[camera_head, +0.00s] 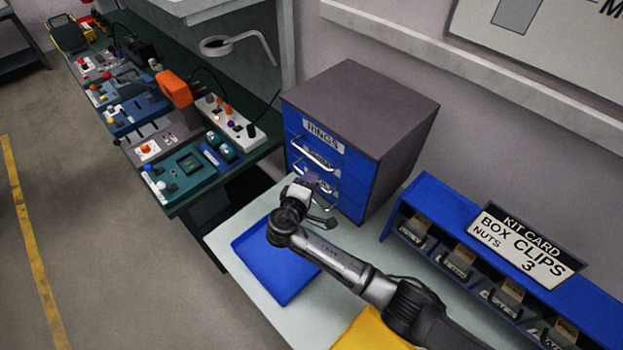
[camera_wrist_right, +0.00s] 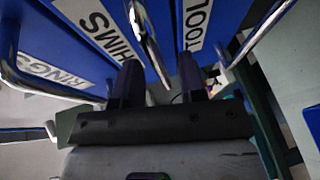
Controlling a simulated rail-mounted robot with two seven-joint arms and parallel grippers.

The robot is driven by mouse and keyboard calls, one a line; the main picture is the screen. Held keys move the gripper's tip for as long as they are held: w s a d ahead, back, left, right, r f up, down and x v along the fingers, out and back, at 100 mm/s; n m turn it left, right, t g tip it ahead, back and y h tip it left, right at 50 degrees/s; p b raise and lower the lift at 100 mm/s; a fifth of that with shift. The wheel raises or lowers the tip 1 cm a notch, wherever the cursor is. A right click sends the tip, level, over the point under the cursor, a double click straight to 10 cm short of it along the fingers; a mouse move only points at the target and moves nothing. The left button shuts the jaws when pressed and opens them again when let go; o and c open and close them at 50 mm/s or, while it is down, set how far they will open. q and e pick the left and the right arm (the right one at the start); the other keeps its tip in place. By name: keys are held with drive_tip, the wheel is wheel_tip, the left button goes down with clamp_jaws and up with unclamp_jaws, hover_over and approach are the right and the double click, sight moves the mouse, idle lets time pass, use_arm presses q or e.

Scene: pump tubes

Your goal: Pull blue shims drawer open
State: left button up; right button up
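The blue shims drawer (camera_wrist_right: 75,25) is the middle one of the drawers in the grey cabinet (camera_head: 365,105), and it carries a white SHIMS label (camera_wrist_right: 108,28). Its metal bar handle (camera_wrist_right: 148,42) shows in the right wrist view between the two dark fingers of my right gripper (camera_wrist_right: 158,72). The fingers stand apart, with a visible gap around the bar. In the head view my right gripper (camera_head: 309,180) is at the drawer front and hides part of the middle handle. The drawer looks closed. My left gripper is out of view.
The RINGS drawer (camera_head: 323,136) is above, with its own handle (camera_head: 312,153). The TOOL drawer's handle (camera_wrist_right: 262,32) shows beside. A blue tray (camera_head: 262,262) lies under my right arm. A blue bin rack (camera_head: 425,205) stands at right. A cluttered bench (camera_head: 190,190) is at left.

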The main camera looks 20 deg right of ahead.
drive_tip(key=shift+x, duration=0.9)
clamp_jaws()
